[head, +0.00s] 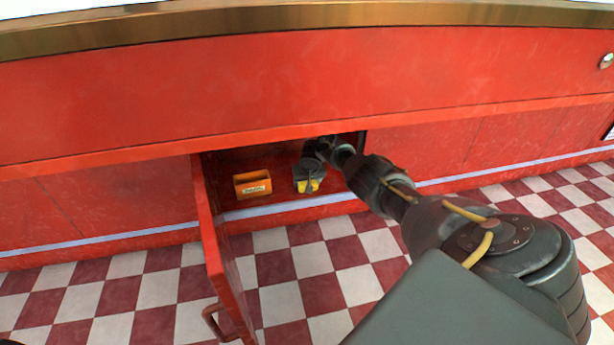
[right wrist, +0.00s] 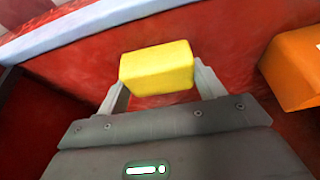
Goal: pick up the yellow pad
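The yellow pad (right wrist: 157,67) is a small block between the two fingers of my right gripper (right wrist: 160,85) in the right wrist view. Both fingers appear to touch its sides, so the gripper looks shut on it. In the head view the right gripper (head: 309,176) reaches into the open red cupboard, and a bit of the yellow pad (head: 313,186) shows at its tip. I cannot tell if the pad still touches the cupboard floor. My left gripper is not in view.
An orange box (head: 252,185) stands in the cupboard (head: 230,162), left of the gripper; the orange box also shows in the right wrist view (right wrist: 295,68). The cupboard door (head: 222,265) hangs open at left. The red counter (head: 300,85) overhangs above. The checkered floor (head: 290,270) is clear.

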